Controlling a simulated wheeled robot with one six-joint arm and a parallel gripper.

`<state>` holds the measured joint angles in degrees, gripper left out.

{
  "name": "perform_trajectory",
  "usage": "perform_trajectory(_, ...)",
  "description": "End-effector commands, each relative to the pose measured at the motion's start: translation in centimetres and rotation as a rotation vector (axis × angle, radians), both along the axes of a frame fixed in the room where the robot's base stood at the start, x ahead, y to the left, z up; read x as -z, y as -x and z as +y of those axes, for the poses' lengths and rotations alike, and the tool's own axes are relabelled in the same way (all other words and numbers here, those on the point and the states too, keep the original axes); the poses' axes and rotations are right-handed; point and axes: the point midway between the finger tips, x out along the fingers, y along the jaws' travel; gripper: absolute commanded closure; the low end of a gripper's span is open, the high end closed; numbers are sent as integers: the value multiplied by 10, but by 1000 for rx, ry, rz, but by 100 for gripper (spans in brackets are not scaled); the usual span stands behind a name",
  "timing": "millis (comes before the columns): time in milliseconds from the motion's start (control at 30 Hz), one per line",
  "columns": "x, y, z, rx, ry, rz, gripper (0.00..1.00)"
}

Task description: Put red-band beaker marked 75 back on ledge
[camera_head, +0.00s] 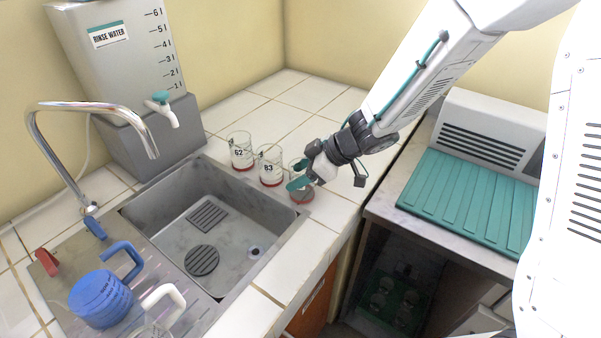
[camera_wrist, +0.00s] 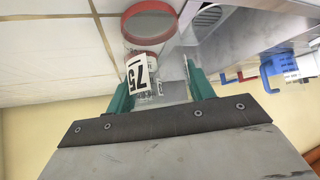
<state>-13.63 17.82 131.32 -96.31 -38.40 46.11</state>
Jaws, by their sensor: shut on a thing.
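The red-band beaker marked 75 (camera_wrist: 144,62) is clear glass with a white label and a red band. My gripper (camera_head: 299,174) is shut on it, one teal finger on each side; the gripper also shows in the wrist view (camera_wrist: 160,88). In the head view the beaker (camera_head: 303,194) is upright at the right end of a row on the white tiled ledge (camera_head: 333,208), partly hidden by my fingers. I cannot tell whether its base touches the tiles.
Beakers 62 (camera_head: 241,152) and 83 (camera_head: 269,166) stand to its left, behind the sink (camera_head: 190,235). A rinse water tank (camera_head: 125,65), tap (camera_head: 95,106) and blue jug (camera_head: 101,299) are farther left. A teal ribbed mat (camera_head: 470,203) lies right. Tiles behind the row are clear.

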Motion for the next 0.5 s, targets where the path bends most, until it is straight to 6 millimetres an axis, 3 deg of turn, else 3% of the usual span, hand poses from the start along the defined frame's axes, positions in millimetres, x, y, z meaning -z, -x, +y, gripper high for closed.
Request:
perform_trajectory(200, 4, 0, -1, 3, 1, 2, 83)
perform_trajectory(233, 3, 0, -2, 2, 0, 1, 39)
perform_trajectory(300, 3, 0, -2, 3, 0, 0, 25)
perform_trajectory(500, 3, -1, -2, 4, 0, 1, 25)
